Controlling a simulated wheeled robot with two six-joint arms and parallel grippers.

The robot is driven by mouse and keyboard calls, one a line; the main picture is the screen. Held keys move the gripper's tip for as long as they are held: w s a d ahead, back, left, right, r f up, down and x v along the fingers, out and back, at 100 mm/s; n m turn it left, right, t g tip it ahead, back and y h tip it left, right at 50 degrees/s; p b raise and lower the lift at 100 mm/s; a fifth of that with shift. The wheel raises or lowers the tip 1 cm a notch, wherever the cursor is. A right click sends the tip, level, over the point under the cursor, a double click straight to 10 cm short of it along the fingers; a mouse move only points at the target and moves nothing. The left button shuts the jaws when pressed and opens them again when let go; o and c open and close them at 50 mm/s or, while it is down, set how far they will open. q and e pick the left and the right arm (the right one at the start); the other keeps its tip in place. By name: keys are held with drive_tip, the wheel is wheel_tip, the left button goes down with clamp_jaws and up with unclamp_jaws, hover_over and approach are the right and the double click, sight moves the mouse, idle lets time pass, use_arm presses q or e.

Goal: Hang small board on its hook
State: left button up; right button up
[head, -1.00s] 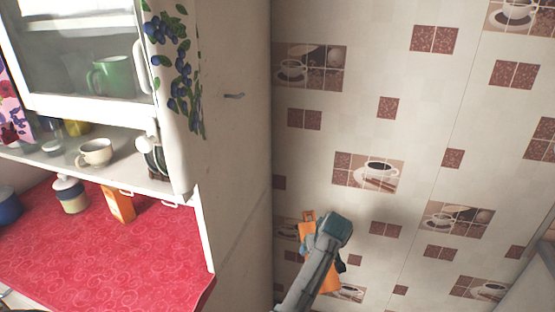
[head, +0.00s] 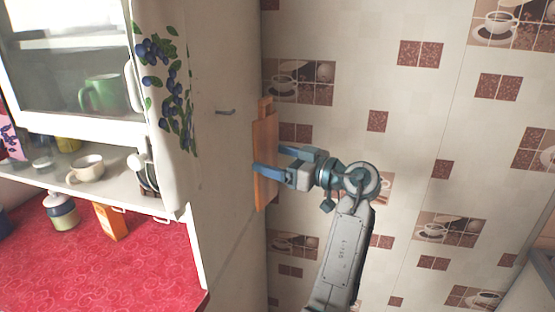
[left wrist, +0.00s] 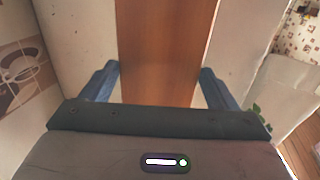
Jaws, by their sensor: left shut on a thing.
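The small board (head: 264,140) is a long orange-brown wooden board with a narrower top end. It stands upright beside the cabinet's side wall. My left gripper (head: 275,163) is shut on it, with blue fingers across its middle. In the left wrist view the board (left wrist: 166,50) runs up between the fingers of my left gripper (left wrist: 157,80). The hook (head: 225,111) is a small metal peg on the pale side wall of the cabinet. The board is to the right of the hook, its top slightly above hook height, and apart from it. My right gripper is not in view.
The cabinet side (head: 222,160) is otherwise bare. A cloth with blueberries (head: 172,100) hangs at its front edge. A shelf cup (head: 86,168), an orange box (head: 111,221) and a jar (head: 61,211) are at left. The tiled wall (head: 400,140) is behind.

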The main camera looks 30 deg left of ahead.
use_arm(q)
drive_tip(key=shift+s+a+p, duration=0.25)
drive_tip(key=shift+a+p, duration=0.45)
drive_tip(key=shift+a, duration=0.4)
drive_tip(key=shift+s+a+f+p, duration=0.1)
drive_tip(key=shift+s+a+p, duration=0.1)
drive_tip(key=shift+a+p, duration=0.4)
drive_tip(key=shift+s+a+f+p, duration=0.15)
drive_tip(key=shift+a+p, duration=0.15)
drive_tip(key=shift+a, duration=0.55)
drive_tip(key=a, duration=0.2)
drive_tip(key=s+a+f, duration=0.1)
drive_tip(key=shift+a+f, duration=0.1)
drive_tip(key=shift+a, duration=0.15)
drive_tip(key=shift+w+a+b, duration=0.1)
drive_tip(key=shift+b, duration=0.3)
